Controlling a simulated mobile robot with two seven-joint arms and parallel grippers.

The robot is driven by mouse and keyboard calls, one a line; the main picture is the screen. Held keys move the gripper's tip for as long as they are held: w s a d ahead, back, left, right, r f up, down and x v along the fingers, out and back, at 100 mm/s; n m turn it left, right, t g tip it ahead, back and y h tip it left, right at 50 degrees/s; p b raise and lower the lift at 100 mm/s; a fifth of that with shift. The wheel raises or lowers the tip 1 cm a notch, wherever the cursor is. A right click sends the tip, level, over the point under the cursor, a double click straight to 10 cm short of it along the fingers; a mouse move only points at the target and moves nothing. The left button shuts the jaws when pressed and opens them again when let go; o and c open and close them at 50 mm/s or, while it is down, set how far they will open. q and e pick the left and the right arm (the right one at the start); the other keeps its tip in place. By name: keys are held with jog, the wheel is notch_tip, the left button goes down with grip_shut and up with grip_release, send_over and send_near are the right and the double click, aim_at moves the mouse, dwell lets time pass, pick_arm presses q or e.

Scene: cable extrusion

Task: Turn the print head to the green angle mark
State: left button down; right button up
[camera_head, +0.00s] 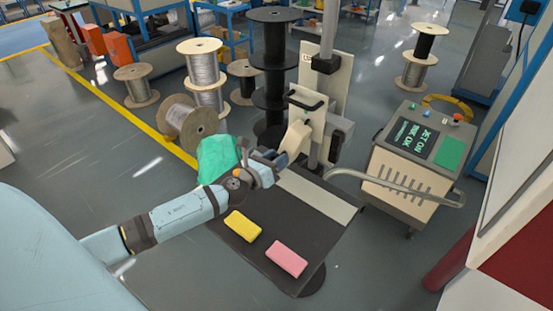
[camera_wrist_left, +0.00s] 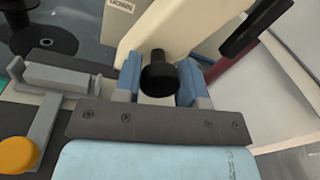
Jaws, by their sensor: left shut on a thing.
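The beige print head (camera_head: 297,136) is on the upright stand, with a black handle above it. My left gripper (camera_head: 282,160) reaches it from the left, over the dark table. In the left wrist view, the blue fingers of my left gripper (camera_wrist_left: 158,88) are on both sides of the print head's lower part. A round black knob (camera_wrist_left: 160,76) shows between them, in front of the beige body (camera_wrist_left: 185,30). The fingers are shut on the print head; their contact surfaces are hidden. I cannot make out the green angle mark in either view. My right gripper is out of view.
The dark table (camera_head: 292,210) holds a yellow block (camera_head: 242,226) and a pink block (camera_head: 286,259). A green cloth-like thing (camera_head: 217,157) is beside my left wrist. A console (camera_head: 412,165) stands right, behind a curved grey bar (camera_head: 395,188). Cable spools (camera_head: 187,120) stand behind.

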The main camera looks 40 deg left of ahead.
pick_arm(q)
jog(key=shift+d+f+n+b, duration=0.3)
jog(key=shift+f+n+b, duration=0.05)
jog(key=shift+n+b, duration=0.1)
jog(key=shift+d+f+n+b, duration=0.1)
jog(key=shift+d+n+b, duration=0.25)
jog(key=shift+n, duration=0.3)
jog(key=shift+s+d+n, duration=0.1)
jog(key=shift+d+n, duration=0.4)
jog(key=shift+n, duration=0.3)
jog(key=shift+r, duration=0.2)
jog(key=c, duration=0.7)
grip_release()
